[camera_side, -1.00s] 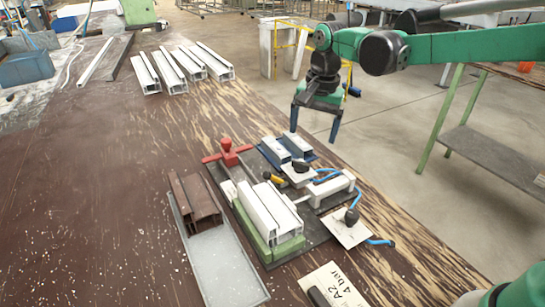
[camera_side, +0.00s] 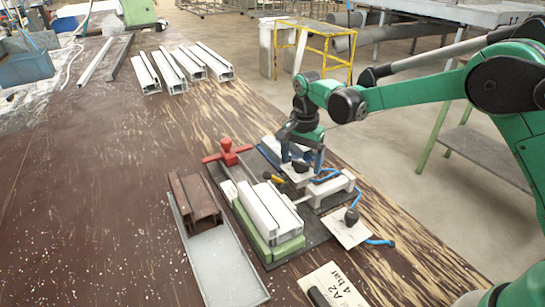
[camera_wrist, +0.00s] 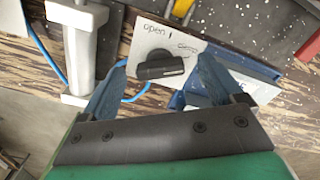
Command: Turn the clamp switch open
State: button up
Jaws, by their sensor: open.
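The clamp switch is a black knob (camera_wrist: 160,68) on a white plate (camera_wrist: 150,36) marked "open" plus a second, smaller label that is hard to read. In the wrist view its bar lies roughly across the picture. My gripper (camera_wrist: 163,64) is open, with one blue finger on each side of the knob, apart from it as far as I can tell. In the side view my gripper (camera_side: 301,166) points down over the switch plate (camera_side: 293,179), and the fingers partly hide the knob.
A second black knob (camera_side: 351,216) sits on a white plate closer to the camera. Blue hoses (camera_side: 330,177) run beside a white cylinder (camera_side: 332,190). White profiles (camera_side: 262,207) lie in a green fixture with a red clamp (camera_side: 228,152) behind. The table's left side is mostly clear.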

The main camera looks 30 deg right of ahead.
jog(key=c, duration=1.3)
jog(key=shift+n, duration=0.3)
jog(key=n, duration=1.1)
jog(key=shift+n, duration=0.3)
jog(key=o, duration=1.3)
